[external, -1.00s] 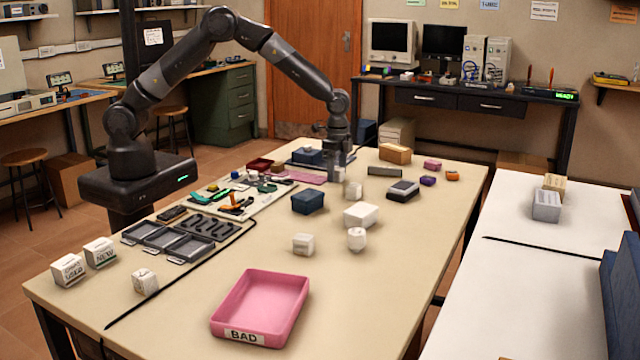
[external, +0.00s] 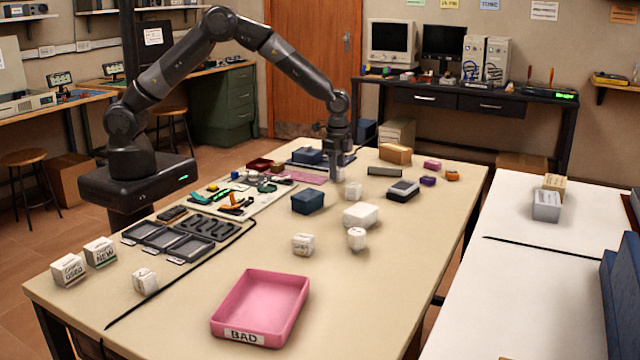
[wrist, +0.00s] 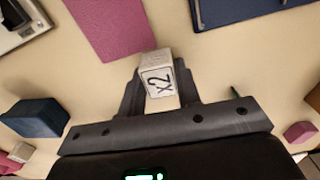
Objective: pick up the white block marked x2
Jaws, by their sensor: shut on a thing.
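The white block marked x2 (wrist: 159,82) sits between the two dark fingers of my gripper (wrist: 161,92) in the wrist view, with its label facing the camera. The fingers are shut on it, one on each side. In the external view my gripper (external: 339,170) points down at the far part of the beige table, beside the pink mat. I cannot make out the held block there, and I cannot tell whether it touches the table.
A pink bin marked BAD (external: 260,337) is at the near edge. Bare table surrounds the bin.

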